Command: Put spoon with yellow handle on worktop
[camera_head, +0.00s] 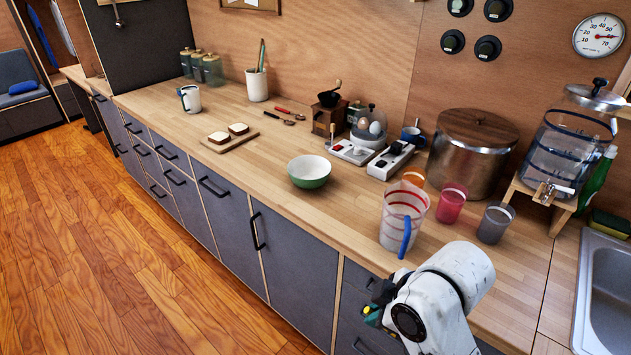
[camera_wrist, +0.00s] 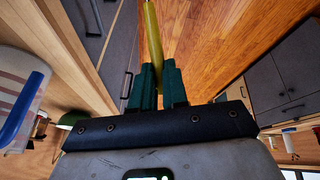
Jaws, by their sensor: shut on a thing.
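My gripper (camera_wrist: 157,85) is shut on the spoon with yellow handle (camera_wrist: 153,32) in the wrist view. The yellow handle sticks out beyond the green fingers, above the wooden floor; the spoon's bowl end is not clearly seen. In the head view my gripper (camera_head: 374,313) is at the front of the drawers, just off the worktop's front edge, and the spoon is hidden or too small to tell there. The wooden worktop (camera_head: 262,165) runs along the wall from far left to the sink.
A measuring jug (camera_head: 398,222) and several cups stand on the worktop near my arm. A green bowl (camera_head: 309,172), a bread board (camera_head: 228,142) and a red-handled utensil (camera_head: 283,111) lie farther left. Free worktop shows around the bowl. The sink (camera_head: 608,290) is at right.

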